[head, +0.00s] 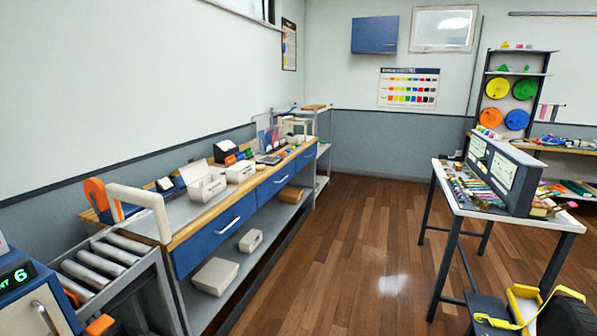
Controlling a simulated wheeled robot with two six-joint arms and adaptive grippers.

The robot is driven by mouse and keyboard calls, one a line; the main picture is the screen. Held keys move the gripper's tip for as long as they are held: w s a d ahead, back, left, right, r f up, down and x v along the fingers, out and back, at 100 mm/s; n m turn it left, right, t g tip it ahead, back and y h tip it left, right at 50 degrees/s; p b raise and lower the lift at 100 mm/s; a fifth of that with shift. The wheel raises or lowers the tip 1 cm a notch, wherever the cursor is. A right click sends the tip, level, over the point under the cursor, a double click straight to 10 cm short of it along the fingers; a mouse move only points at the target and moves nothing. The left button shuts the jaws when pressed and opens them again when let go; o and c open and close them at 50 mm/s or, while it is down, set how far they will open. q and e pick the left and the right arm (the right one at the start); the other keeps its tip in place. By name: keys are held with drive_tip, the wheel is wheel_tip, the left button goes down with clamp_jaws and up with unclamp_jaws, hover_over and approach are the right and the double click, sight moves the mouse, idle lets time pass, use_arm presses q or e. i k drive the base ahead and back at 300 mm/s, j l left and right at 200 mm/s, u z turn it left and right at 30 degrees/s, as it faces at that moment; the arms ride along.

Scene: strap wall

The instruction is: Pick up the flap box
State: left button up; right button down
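A white box with its lid raised (204,186), which looks like the flap box, stands on the long workbench (225,211) along the left wall. A second, smaller white box (240,172) stands just behind it to the right. Neither box's inside can be made out clearly. Neither of my grippers is in view.
White boxes (215,276) sit on the bench's lower shelf. Wooden floor (365,250) between is clear.

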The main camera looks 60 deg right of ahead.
sight(234, 177)
drive_tip(key=z, duration=1.4)
drive_tip(key=i+l+u, duration=0.1)
drive_tip(key=u, duration=0.85)
drive_tip(key=i+l+u, duration=0.35)
drive_tip(key=l, duration=0.3)
drive_tip(key=l+u, duration=0.4)
drive_tip(key=l, duration=0.25)
drive_tip(key=i+l+u, duration=0.1)
drive_tip(key=l+u, duration=0.25)
drive_tip(key=l, duration=0.35)
drive_tip(key=l+u, duration=0.1)
drive_tip(key=l, duration=2.35)
drive_tip(key=k+l+u, duration=0.15)
drive_tip(key=l, duration=1.05)
drive_tip(key=i, duration=0.05)
